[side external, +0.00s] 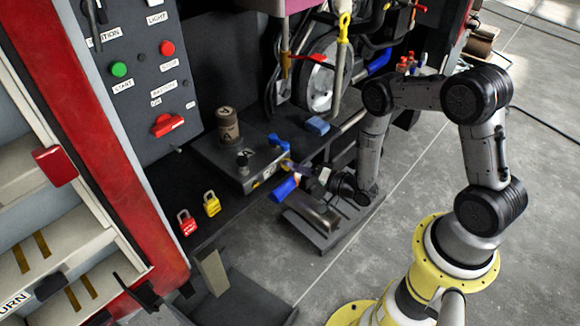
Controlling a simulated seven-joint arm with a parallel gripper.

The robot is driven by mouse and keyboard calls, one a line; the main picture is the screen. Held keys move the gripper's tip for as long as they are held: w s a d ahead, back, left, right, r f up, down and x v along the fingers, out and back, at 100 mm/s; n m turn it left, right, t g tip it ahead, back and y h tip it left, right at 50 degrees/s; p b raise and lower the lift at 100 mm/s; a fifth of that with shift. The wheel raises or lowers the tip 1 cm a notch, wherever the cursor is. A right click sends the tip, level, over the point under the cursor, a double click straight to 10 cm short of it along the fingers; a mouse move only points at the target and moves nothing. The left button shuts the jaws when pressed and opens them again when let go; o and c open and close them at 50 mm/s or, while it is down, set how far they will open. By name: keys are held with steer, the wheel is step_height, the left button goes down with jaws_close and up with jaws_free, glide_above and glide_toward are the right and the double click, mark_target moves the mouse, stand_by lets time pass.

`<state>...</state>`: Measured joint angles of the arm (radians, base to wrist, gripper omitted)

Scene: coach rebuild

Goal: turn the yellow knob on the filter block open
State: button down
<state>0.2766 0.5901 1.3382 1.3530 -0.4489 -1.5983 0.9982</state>
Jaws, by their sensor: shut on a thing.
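The filter block (225,167) is a dark grey box on the black bench, with small labels on its front edge. The yellow knob (285,163) is a small yellow patch at the block's right end, mostly hidden by my gripper. My gripper (292,167) reaches in from the right, and its jaws are shut on the yellow knob. The exact turn angle of the knob is too small to tell.
A blue cylinder (284,189) lies just below my gripper. Blue fittings (278,141) and a blue block (317,125) are close by. Yellow (211,204) and red (187,222) padlocks lie front left.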

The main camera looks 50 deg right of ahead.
steer(key=m+t, duration=0.1)
steer(key=m, duration=0.4)
steer(key=shift+f+m+y, duration=0.15)
steer(key=shift+m+y, duration=0.15)
steer(key=shift+y, duration=0.1)
steer(key=c, duration=0.6)
jaws_free()
steer(key=shift+c, duration=0.2)
steer(key=a+v, duration=0.2)
steer(key=v, duration=0.7)
steer(key=shift+s, duration=0.15)
steer(key=shift+s+d, duration=0.1)
